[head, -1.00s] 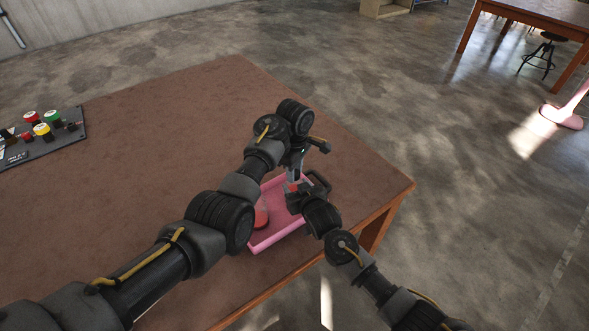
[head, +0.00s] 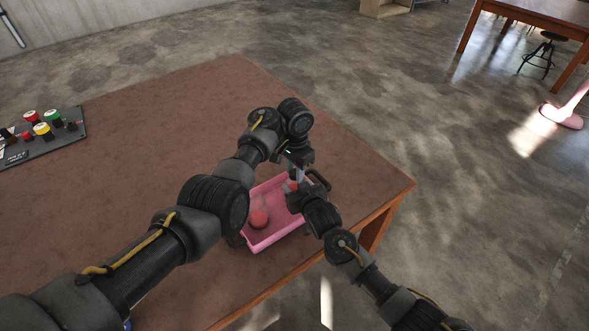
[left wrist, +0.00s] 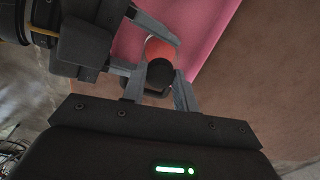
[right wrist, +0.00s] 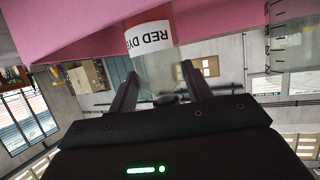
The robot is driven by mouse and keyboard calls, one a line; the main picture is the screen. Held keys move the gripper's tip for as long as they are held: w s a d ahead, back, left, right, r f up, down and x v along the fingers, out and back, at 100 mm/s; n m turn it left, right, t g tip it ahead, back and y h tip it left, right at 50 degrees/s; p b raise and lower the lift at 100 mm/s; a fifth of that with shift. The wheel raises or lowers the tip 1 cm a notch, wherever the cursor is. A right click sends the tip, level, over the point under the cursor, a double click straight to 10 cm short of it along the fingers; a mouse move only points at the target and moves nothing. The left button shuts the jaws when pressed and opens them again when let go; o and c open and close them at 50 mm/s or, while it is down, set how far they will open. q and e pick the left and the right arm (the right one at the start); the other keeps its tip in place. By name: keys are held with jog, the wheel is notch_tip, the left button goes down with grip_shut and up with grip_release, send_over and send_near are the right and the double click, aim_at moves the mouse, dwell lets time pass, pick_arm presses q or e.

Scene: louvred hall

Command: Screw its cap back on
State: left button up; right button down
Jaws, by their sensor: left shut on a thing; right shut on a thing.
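A clear bottle with a white label reading "RED DYE" (right wrist: 150,38) is held in my right gripper (right wrist: 157,85). Its red contents show in the left wrist view (left wrist: 160,48) and as a small red patch in the head view (head: 293,187). My left gripper (left wrist: 160,90) is shut on the black cap (left wrist: 160,74), directly over the bottle's top. I cannot tell whether the cap touches the neck or how far it is seated. In the head view my left gripper (head: 296,173) points down just above my right gripper (head: 294,189), which comes in from the right.
A pink tray (head: 270,238) lies below the grippers near the front right edge of the brown table (head: 160,140). A vessel with red contents (head: 259,217) stands in it. A panel with coloured buttons (head: 40,135) is far left. The table's middle is clear.

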pick_arm(q)
jog(key=m, duration=0.6)
jog(key=shift+m, duration=0.4)
jog(key=m, duration=0.4)
jog(key=o, duration=1.2)
jog(key=shift+c, duration=0.2)
notch_tip(320, 180, up, 12)
